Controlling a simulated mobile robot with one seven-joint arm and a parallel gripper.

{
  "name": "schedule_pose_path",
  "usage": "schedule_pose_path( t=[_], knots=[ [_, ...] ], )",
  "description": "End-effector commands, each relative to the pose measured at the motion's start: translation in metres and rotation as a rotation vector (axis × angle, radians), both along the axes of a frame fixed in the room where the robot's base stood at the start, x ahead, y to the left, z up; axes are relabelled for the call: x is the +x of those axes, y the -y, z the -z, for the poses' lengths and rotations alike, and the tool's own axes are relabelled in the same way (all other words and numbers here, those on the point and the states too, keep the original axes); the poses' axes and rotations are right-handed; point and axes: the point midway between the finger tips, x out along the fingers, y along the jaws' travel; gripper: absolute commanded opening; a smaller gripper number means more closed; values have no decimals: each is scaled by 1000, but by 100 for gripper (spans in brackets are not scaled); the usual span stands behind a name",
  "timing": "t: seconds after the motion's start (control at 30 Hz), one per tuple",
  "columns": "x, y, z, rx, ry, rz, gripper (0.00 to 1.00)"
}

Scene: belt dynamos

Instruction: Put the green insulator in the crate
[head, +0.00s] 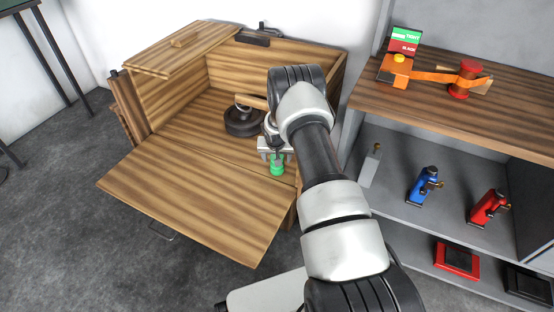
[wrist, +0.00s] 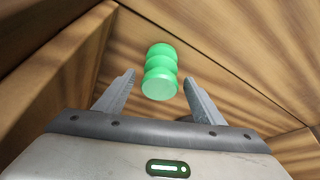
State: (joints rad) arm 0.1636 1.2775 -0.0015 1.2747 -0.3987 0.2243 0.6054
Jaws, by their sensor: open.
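The green insulator (head: 277,168) stands inside the open wooden crate (head: 200,212), near its right front corner. In the wrist view my gripper (wrist: 160,90) is open, with one finger on each side of the insulator. Whether the fingers touch it, I cannot tell.
A dark round weight (head: 243,122) with a handle sits in the crate, behind my gripper. The crate's lowered front panel extends forward. A grey shelf unit with a wooden top (head: 450,100) stands close on the right, holding a blue tool (head: 424,187) and a red tool (head: 488,208).

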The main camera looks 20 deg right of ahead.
Motion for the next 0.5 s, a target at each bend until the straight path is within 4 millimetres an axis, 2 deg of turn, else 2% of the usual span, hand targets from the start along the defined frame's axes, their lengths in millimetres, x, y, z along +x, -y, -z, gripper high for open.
schedule_pose_path(
  t=[0.03,0.2,0.37,0.5],
  knots=[
    [-3,-2,-16,0,2,0,63],
    [-17,-8,-51,-1,2,-1,63],
    [-27,-12,-76,-1,3,-2,63],
    [-32,-14,-87,-1,1,-1,63]
  ],
)
